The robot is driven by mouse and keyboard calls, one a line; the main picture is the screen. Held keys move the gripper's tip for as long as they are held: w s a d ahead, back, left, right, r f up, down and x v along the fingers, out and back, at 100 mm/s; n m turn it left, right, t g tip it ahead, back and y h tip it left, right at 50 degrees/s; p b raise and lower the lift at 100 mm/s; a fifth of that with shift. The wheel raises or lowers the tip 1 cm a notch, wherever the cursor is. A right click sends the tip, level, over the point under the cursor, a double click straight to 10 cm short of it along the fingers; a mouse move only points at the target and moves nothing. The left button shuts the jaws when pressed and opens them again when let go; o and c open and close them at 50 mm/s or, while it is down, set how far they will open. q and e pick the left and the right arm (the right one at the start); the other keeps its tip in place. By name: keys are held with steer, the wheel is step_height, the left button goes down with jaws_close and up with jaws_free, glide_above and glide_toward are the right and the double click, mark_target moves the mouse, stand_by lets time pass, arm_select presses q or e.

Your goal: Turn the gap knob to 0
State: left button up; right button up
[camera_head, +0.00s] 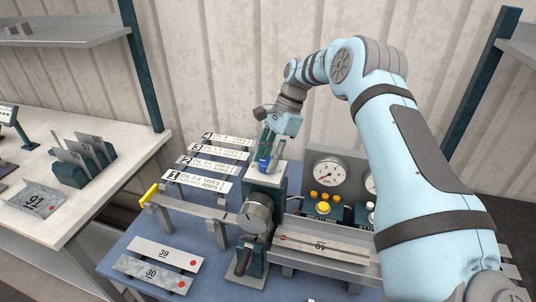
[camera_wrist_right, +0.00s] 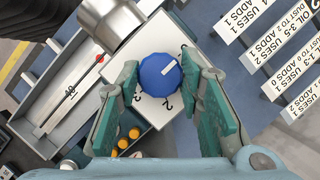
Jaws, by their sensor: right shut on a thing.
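The gap knob (camera_wrist_right: 158,78) is a blue round knob with a white pointer mark, on a white plate (camera_wrist_right: 150,118) with printed digits. In the right wrist view the mark points to the upper right. A 2 reads below the knob; other digits are partly hidden. In the head view the knob (camera_head: 264,164) sits on top of a post (camera_head: 267,178). My right gripper (camera_wrist_right: 160,76) has its green fingers on both sides of the knob and is shut on it; it shows from above in the head view (camera_head: 266,153). My left gripper is not in view.
A gauge (camera_head: 330,171) and a panel of yellow buttons (camera_head: 323,208) stand right of the post. Rule cards (camera_head: 204,168) stand behind left. A metal cylinder (camera_head: 257,213) and a yellow-ended bar (camera_head: 150,195) are in front. Plates 39 (camera_head: 165,253) and 30 (camera_head: 150,272) lie front left.

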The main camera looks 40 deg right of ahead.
steer(key=shift+w+r, duration=0.1)
steer(key=o, duration=1.2)
steer(key=shift+d, duration=0.1)
steer(key=shift+c, duration=0.2)
steer(key=v, duration=1.1)
steer(key=shift+r, duration=0.4)
steer(key=shift+d, duration=0.1)
steer(key=shift+d, duration=0.1)
